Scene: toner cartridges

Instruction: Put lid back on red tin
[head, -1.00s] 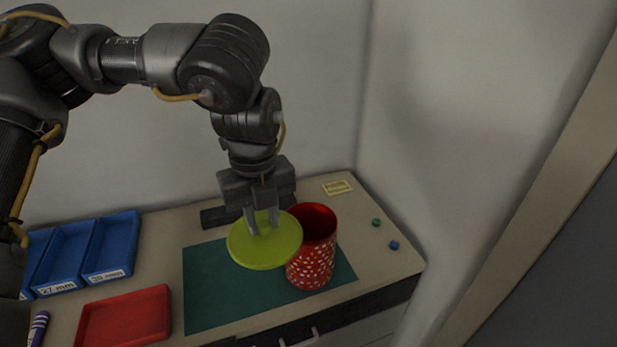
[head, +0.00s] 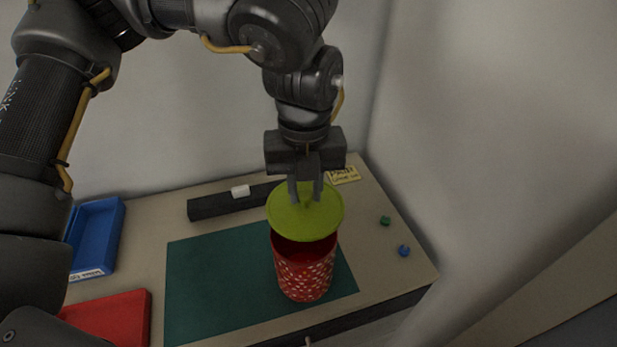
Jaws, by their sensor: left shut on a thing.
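The red tin (head: 305,275) with white specks stands upright on the green mat (head: 210,285); its dark red inside shows at the front of its mouth. My left gripper (head: 306,200) points down and is shut on the yellow-green lid (head: 292,222), by what looks like a small knob at its middle. The lid is over the back part of the tin's mouth and hides it. A gap shows between the lid's front edge and the tin's front rim, so the lid is not seated. My right gripper is not in view.
A red tray (head: 112,318) and a blue bin (head: 95,238) stand at the left. A dark bar (head: 215,205) with a white block (head: 240,191) lies along the back. A yellow note (head: 345,176), a green piece (head: 385,220) and a blue piece (head: 404,250) lie at the right.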

